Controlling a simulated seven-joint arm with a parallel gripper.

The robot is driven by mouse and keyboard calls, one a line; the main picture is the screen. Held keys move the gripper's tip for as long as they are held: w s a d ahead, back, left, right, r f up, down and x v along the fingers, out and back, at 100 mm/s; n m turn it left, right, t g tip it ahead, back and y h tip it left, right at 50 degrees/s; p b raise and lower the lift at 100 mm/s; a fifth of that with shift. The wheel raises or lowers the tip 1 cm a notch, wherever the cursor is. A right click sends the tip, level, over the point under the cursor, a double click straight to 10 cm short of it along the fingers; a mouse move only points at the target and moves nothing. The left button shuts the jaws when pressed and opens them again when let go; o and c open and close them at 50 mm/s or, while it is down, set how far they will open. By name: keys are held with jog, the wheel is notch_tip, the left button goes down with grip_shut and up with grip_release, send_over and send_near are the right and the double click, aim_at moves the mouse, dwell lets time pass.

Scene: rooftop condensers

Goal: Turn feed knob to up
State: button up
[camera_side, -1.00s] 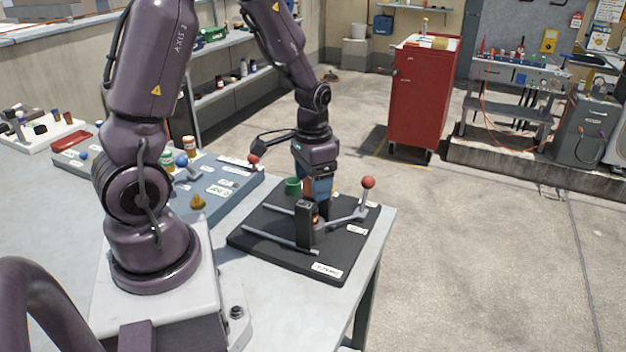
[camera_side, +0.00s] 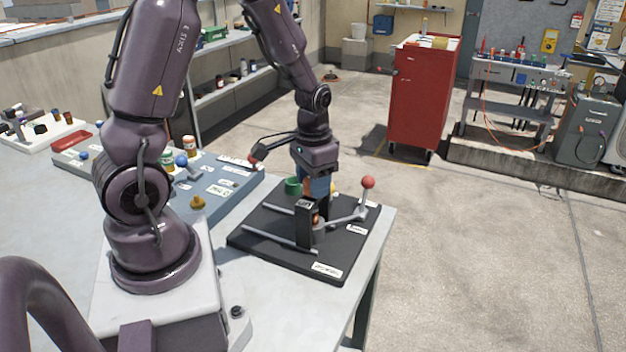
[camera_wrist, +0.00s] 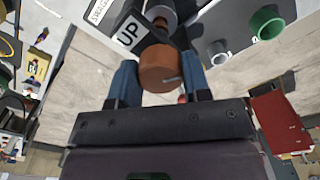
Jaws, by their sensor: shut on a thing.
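The feed knob (camera_wrist: 158,68) is a copper-coloured cylinder with a small grey pin in the wrist view. My gripper (camera_wrist: 160,85) has its two blue fingers closed on either side of it. A white "UP" label (camera_wrist: 128,33) lies on a dark part just beside the knob. In the side view, my gripper (camera_side: 317,198) points down beside a dark upright post (camera_side: 304,228) on the black board (camera_side: 270,252). The fingers and post hide most of the knob there, and its exact pointing direction is unclear.
A red-ball lever (camera_side: 368,183) stands right of my gripper. A green ring (camera_side: 292,185) sits behind it on the board. Grey rods lie along the board. A blue-grey panel (camera_side: 222,205) with knobs lies to the left. The table's right edge is close.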

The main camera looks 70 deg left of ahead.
jog(key=n, duration=0.5)
jog(key=shift+n, duration=0.4)
jog(key=n, duration=0.4)
jog(key=shift+r+n, duration=0.1)
jog(key=shift+n, duration=0.3)
jog(key=o, duration=0.9)
notch_tip(320, 180, up, 13)
jog(key=shift+f, duration=0.1)
